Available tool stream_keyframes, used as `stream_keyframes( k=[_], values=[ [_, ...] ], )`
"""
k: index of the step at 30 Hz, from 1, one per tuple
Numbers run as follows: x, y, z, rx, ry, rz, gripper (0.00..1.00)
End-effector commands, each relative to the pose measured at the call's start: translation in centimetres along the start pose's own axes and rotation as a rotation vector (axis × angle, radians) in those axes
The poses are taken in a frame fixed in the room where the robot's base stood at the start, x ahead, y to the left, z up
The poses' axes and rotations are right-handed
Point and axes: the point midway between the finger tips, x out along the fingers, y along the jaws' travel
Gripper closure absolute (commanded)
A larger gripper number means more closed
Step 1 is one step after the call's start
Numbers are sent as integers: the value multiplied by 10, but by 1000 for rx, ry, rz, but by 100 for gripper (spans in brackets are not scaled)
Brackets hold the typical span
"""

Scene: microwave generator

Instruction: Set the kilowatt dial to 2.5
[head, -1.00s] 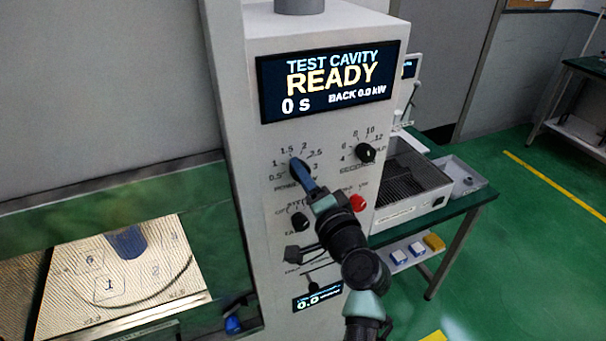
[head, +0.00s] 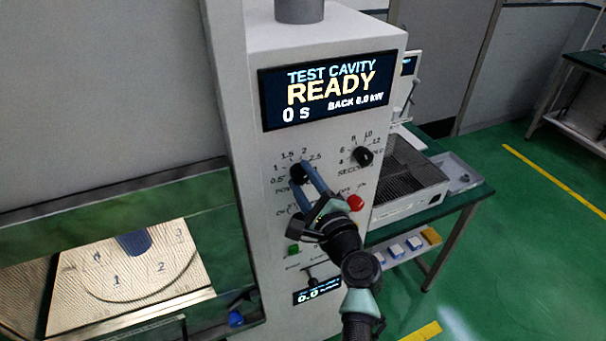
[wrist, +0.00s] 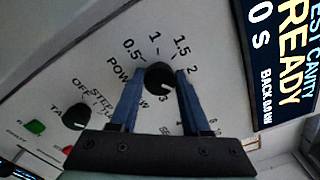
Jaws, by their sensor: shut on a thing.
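The kilowatt dial is a black round knob (head: 298,174) on the white front panel, below the display, with a scale from 0.5 to 3 around it. It also shows in the wrist view (wrist: 160,76). My gripper (head: 303,168) has its two blue fingers on either side of the dial, shut on it; the wrist view shows the fingertips (wrist: 159,73) beside its rim. A small light mark shows on the dial's lower right edge in the wrist view. The 2.5 label is hidden there by the right finger. I cannot tell exactly which number the mark faces.
The display (head: 330,88) reads READY, 0 S, BACK 0.0 kW. A seconds dial (head: 363,156) is to the right, a red button (head: 355,202) below it. A black mode knob (wrist: 76,117) and green button (wrist: 36,127) are close by. The cavity is at the left.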

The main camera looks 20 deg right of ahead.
Motion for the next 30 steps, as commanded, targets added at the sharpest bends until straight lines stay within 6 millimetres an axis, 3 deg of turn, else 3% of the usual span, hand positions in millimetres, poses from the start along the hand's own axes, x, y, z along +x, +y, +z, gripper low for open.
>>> stream_keyframes(
  k=[12,29,30],
  values=[
    [0,0,0,186,1,2,100],
    [0,1,-1,210,1,1,100],
    [0,1,-1,210,1,1,46]
  ],
)
